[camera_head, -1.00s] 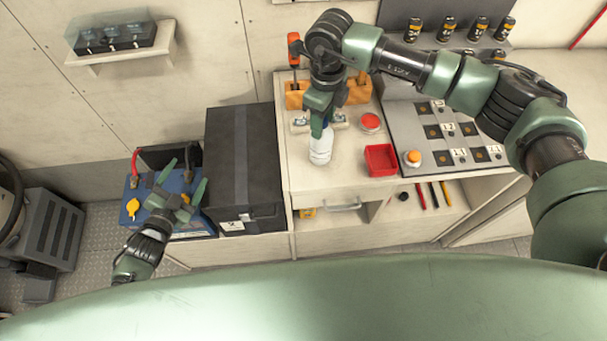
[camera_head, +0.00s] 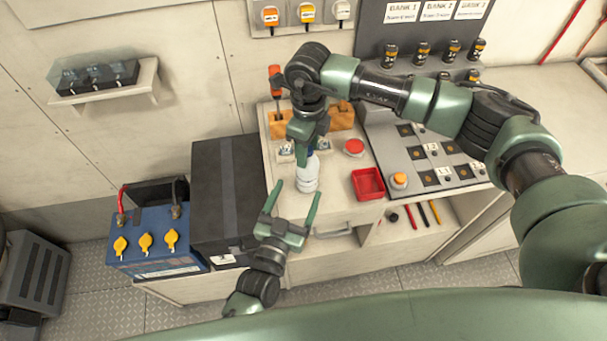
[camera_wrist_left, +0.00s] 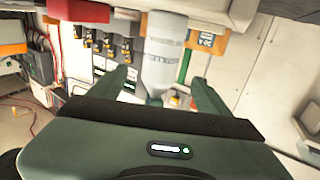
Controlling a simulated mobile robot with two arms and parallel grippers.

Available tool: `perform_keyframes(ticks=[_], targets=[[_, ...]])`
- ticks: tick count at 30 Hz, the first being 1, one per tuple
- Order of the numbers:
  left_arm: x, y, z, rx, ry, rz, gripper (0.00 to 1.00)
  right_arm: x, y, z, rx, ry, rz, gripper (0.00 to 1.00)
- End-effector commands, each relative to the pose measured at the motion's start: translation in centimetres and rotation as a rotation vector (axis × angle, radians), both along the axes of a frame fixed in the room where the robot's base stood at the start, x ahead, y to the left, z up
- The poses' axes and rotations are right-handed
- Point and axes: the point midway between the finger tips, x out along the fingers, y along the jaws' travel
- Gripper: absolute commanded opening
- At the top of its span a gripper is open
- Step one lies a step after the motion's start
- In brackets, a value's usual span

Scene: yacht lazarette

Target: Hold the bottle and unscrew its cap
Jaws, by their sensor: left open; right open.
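A clear white bottle (camera_head: 308,176) stands upright on the bench top near its front edge. Its blue cap (camera_head: 312,153) is partly hidden by my right gripper. My right gripper (camera_head: 306,150) points down over the bottle's top with its jaws open; whether it touches the cap cannot be told. My left gripper (camera_head: 292,200) is open in front of the bench, its fingers pointing up toward the bottle. In the left wrist view the bottle (camera_wrist_left: 164,52) shows beyond and between the open fingers of the left gripper (camera_wrist_left: 160,82).
A red tray (camera_head: 367,184) and a red round lid (camera_head: 354,147) lie right of the bottle. A sloped panel with an orange button (camera_head: 400,180) is farther right. A black box (camera_head: 225,195) and a blue battery (camera_head: 150,245) stand left. A wooden tool block (camera_head: 278,124) is behind.

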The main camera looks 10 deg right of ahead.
Motion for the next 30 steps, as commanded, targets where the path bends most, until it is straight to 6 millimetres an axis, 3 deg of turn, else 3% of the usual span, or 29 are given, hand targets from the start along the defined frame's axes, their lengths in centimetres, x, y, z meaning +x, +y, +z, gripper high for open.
perform_keyframes(ticks=[6,13,27,30], targets=[[3.9,-2.2,0.1,-0.001,-0.002,0.000,0.78,0.0,0.0,0.0,0.000,0.000,0.000,0.45],[6.9,-3.8,0.0,0.001,-0.002,0.000,0.78,0.0,0.0,0.0,0.000,0.000,0.000,0.45],[8.0,-4.5,0.0,0.001,0.000,0.000,0.78,0.0,0.0,0.0,0.000,0.000,0.000,0.45],[8.0,-4.5,0.0,0.001,0.000,0.000,0.53,0.0,0.0,0.0,0.000,0.000,0.000,0.45]])
